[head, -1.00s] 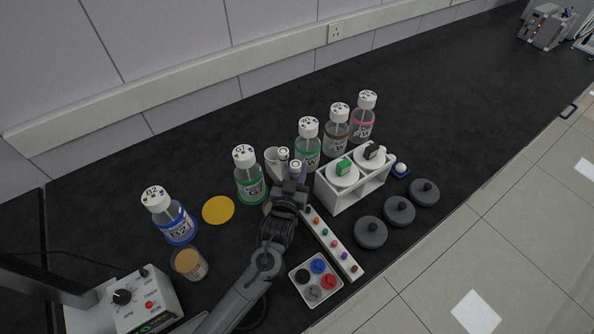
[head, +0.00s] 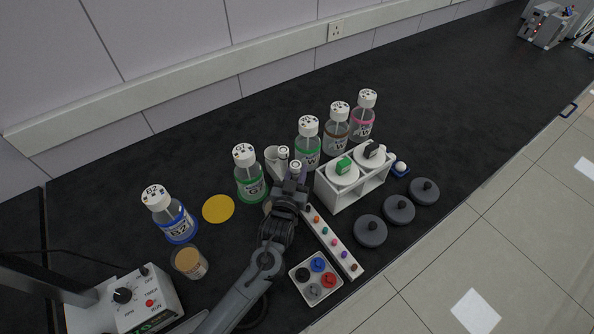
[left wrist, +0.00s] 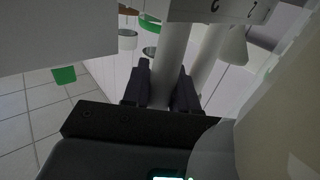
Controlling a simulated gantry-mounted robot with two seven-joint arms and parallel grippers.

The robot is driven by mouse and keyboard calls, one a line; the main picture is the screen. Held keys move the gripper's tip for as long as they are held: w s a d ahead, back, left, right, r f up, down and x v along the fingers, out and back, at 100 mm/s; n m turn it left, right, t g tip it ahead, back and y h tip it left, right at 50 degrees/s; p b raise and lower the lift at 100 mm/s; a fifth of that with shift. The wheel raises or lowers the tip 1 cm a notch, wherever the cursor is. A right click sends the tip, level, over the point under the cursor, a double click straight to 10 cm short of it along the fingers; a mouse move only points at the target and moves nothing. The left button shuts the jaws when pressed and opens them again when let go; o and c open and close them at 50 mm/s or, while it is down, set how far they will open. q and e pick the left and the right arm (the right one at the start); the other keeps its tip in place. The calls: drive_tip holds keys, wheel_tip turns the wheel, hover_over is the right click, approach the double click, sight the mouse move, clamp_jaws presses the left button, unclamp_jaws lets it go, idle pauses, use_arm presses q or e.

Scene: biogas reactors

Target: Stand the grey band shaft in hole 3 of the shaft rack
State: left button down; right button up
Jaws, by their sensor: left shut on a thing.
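My left gripper (head: 293,185) is shut on a pale upright shaft, whose white capped top (head: 296,165) shows just above the fingers. In the left wrist view the two dark fingers (left wrist: 164,88) close on the white rod (left wrist: 170,62). No grey band can be made out on it. A second pale rod (left wrist: 207,58) stands beside it. A white numbered piece (left wrist: 232,8), probably the shaft rack, shows at the top of that view; hole 3 cannot be made out. In the head view another white top (head: 283,152) stands just behind. The shaft's lower end is hidden.
Bottles with green (head: 250,178), blue (head: 177,222) and other bands stand around the gripper. A white two-place stand (head: 345,200) and a strip of coloured knobs (head: 334,245) are close on the right. A tray of coloured caps (head: 297,286) lies in front.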

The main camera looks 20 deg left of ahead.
use_arm(q)
drive_tip(key=shift+f, duration=0.1)
drive_tip(key=c, duration=0.8)
unclamp_jaws()
drive_tip(key=s+d, duration=0.1)
drive_tip(key=s, duration=0.9)
drive_tip(key=shift+s+p, duration=0.4)
drive_tip(key=shift+d, duration=0.1)
